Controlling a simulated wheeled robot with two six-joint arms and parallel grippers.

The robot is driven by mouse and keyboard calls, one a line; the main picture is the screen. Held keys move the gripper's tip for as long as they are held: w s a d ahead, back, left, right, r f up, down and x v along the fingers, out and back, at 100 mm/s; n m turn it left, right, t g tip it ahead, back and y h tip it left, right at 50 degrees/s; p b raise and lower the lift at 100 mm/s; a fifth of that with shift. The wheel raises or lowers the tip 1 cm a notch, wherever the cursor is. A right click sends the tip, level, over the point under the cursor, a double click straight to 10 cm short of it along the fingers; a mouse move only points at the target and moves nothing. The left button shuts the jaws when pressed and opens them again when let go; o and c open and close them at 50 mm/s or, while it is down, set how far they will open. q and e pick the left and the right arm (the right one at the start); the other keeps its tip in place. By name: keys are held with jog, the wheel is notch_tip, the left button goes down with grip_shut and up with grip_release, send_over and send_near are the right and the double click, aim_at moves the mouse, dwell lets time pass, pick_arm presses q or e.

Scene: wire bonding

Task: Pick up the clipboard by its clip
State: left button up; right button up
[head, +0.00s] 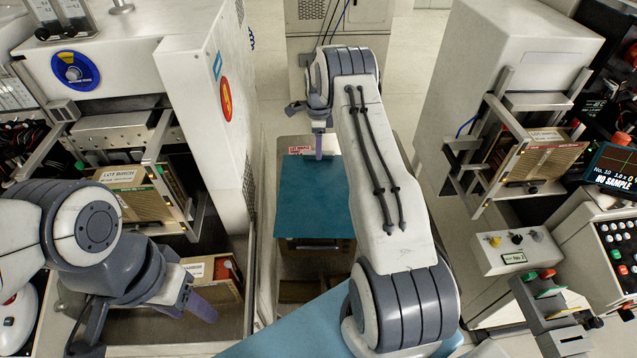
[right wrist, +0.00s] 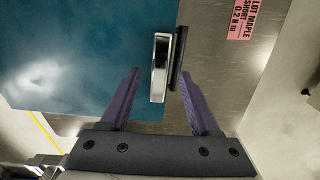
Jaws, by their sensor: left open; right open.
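The clipboard (head: 308,205) is a flat teal board lying in the middle of the head view, on a grey metal surface. In the right wrist view the teal board (right wrist: 85,60) fills the upper left, and its clip (right wrist: 160,75), a shiny silver plate with a dark bar beside it, stands at the board's edge. My right gripper (right wrist: 161,76) is open, its purple fingers on either side of the clip with gaps showing. In the head view the right gripper (head: 319,145) is at the board's far edge and hides the clip. My left gripper (head: 203,309) is open and empty at lower left.
A pink label (right wrist: 241,17) lies on the bare metal beside the board. White machines with magazine racks stand left (head: 130,190) and right (head: 535,155). A wooden box (head: 215,270) is near my left gripper. A control box (head: 515,250) stands at right.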

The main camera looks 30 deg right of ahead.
jog(key=shift+f, duration=0.8)
grip_shut()
jog(key=shift+r, duration=0.1)
